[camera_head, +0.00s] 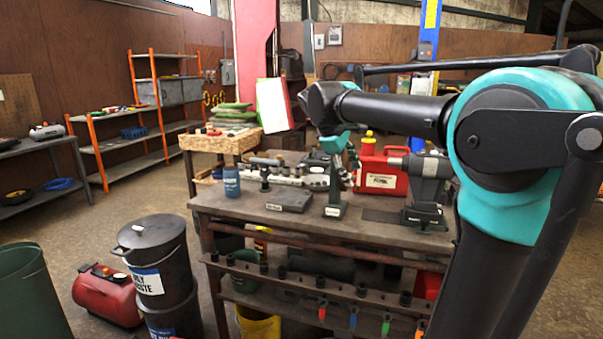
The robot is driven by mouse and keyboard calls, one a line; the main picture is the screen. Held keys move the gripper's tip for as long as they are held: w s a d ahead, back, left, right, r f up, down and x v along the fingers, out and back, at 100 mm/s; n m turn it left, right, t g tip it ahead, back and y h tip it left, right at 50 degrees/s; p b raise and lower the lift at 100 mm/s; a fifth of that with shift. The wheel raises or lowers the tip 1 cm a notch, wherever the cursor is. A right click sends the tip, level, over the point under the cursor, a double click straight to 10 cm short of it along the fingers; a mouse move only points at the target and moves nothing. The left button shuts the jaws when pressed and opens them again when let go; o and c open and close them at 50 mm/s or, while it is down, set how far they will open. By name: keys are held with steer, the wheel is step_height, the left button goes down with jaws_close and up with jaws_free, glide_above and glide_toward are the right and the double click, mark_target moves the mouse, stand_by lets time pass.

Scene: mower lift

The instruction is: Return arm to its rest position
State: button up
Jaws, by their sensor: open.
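My arm (395,112) reaches in from the right, with a large teal joint (525,105) and a dark link running left to a black joint (322,106). This black joint appears above and in front of the workbench (235,203). A small teal part (335,142) shows just below it; I cannot tell whether it belongs to my arm or to the green tool on the bench. I cannot make out my gripper's fingers, and nothing is seen held.
A black waste bin (155,250) and a red tank (105,295) stand at left. Open floor lies between bench and shelves (150,110).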

steer(key=s+d+f+m+y, duration=0.1)
steer(key=s+f+m, duration=0.2)
steer(key=s+f, duration=0.5)
steer(key=s+d+f+m+y, duration=0.2)
steer(key=s+f+m, duration=0.2)
steer(key=s+f, duration=0.4)
steer(key=s+d+f+m+y, duration=0.1)
steer(key=s+f+m, duration=0.3)
steer(key=f, duration=1.2)
steer(key=s+y, duration=0.1)
steer(key=s, duration=0.3)
steer(key=shift+d+f+t, duration=0.3)
steer(key=shift+d+f, duration=0.05)
